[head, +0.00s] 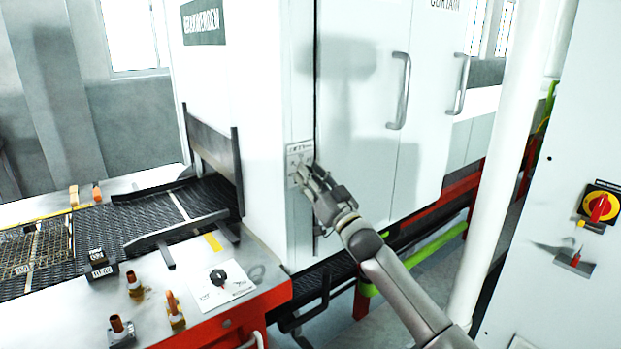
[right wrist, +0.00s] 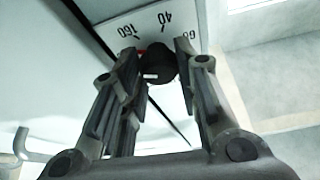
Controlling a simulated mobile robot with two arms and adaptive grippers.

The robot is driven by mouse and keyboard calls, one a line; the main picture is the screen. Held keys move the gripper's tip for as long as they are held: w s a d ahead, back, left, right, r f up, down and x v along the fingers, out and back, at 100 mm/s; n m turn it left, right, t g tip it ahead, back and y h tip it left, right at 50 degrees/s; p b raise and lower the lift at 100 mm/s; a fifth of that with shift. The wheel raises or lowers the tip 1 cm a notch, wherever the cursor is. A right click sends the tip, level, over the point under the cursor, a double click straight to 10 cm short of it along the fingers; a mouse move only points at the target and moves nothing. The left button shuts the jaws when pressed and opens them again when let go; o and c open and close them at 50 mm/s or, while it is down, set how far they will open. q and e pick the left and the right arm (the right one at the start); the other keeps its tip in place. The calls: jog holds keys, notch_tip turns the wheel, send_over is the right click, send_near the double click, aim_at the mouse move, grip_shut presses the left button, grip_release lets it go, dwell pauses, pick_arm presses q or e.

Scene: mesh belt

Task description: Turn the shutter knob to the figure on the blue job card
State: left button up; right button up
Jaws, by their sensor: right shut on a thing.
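The shutter knob (right wrist: 158,66) is a black round knob with a small white mark, seen between the fingers in the right wrist view. It sits on a white dial plate (right wrist: 150,27) whose figures appear turned over; 160 and 40 can be made out, and a third is partly covered. In the head view the dial plate (head: 299,157) is on the white machine's front corner. My right gripper (head: 308,178) is at this plate, shut on the knob, and hides the knob there. No blue job card shows in either view. My left gripper is not in view.
A dark mesh belt (head: 90,233) runs into the machine at left. Another black knob (head: 218,277) is on a white plate on the red-edged bench, near several brass fittings. Door handles (head: 399,90) and a white pipe (head: 497,180) stand right of my gripper.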

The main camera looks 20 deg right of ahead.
jog(key=shift+d+n+g+y+p, duration=0.15)
jog(key=shift+n+g+y, duration=0.85)
jog(key=shift+n, duration=1.95)
jog(key=shift+n+g+y+p, duration=0.2)
jog(key=shift+n+g+y, duration=0.75)
jog(key=shift+n, duration=1.95)
jog(key=shift+d+n+g+y+p, duration=0.15)
jog(key=shift+n+g+y, duration=0.85)
jog(key=shift+n, duration=1.95)
jog(key=shift+a, duration=0.1)
jog(key=o, duration=1)
jog(key=shift+y, duration=0.25)
jog(key=v, duration=1.2)
